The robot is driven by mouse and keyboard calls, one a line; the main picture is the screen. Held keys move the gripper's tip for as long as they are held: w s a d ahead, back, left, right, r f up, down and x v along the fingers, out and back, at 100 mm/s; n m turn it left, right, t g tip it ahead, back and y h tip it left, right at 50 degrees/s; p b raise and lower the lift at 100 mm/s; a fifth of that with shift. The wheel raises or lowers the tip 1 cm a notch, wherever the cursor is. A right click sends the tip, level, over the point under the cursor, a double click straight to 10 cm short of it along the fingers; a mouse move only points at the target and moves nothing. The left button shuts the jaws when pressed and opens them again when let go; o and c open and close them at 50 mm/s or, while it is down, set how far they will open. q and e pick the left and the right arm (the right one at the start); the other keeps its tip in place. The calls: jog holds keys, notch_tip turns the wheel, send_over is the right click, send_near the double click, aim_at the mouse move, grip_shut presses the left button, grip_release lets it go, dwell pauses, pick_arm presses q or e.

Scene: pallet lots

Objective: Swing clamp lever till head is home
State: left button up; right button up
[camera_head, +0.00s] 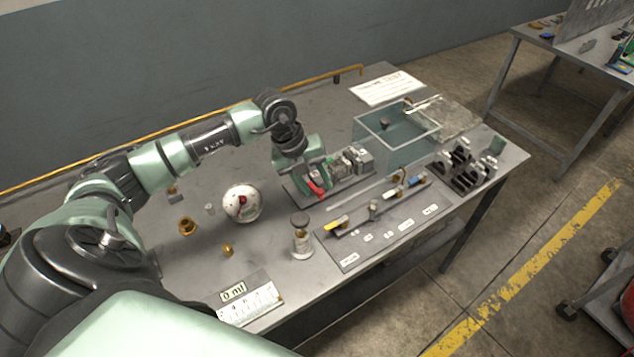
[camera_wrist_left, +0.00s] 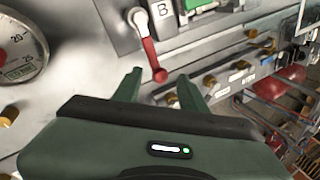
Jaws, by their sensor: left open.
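The clamp lever (camera_wrist_left: 150,50) has a red grip and a pale upper end. In the left wrist view its red tip lies just ahead of and between my left gripper's fingertips (camera_wrist_left: 159,86), which are apart. In the head view the red lever (camera_head: 317,189) shows beside my left gripper (camera_head: 308,181), which partly covers the clamp fixture (camera_head: 352,163) on its plate. I cannot tell whether the fingers touch the lever. The clamp's head is not clearly visible. My right gripper is out of view.
A round gauge (camera_head: 241,204), a lidded jar (camera_head: 302,240) and brass fittings (camera_head: 187,226) stand on the bench left and front of the fixture. A glass tank (camera_head: 385,152) is behind right. A panel with small valves (camera_head: 366,232) lies in front.

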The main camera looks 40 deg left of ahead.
pick_arm(q)
jog(key=shift+w+d+f, duration=0.1)
jog(key=shift+d+f, duration=0.1)
jog(key=shift+f, duration=0.45)
grip_shut()
jog(key=shift+r, duration=0.1)
jog(key=shift+w+r, duration=0.15)
jog(key=shift+r, duration=0.05)
dwell(0.7)
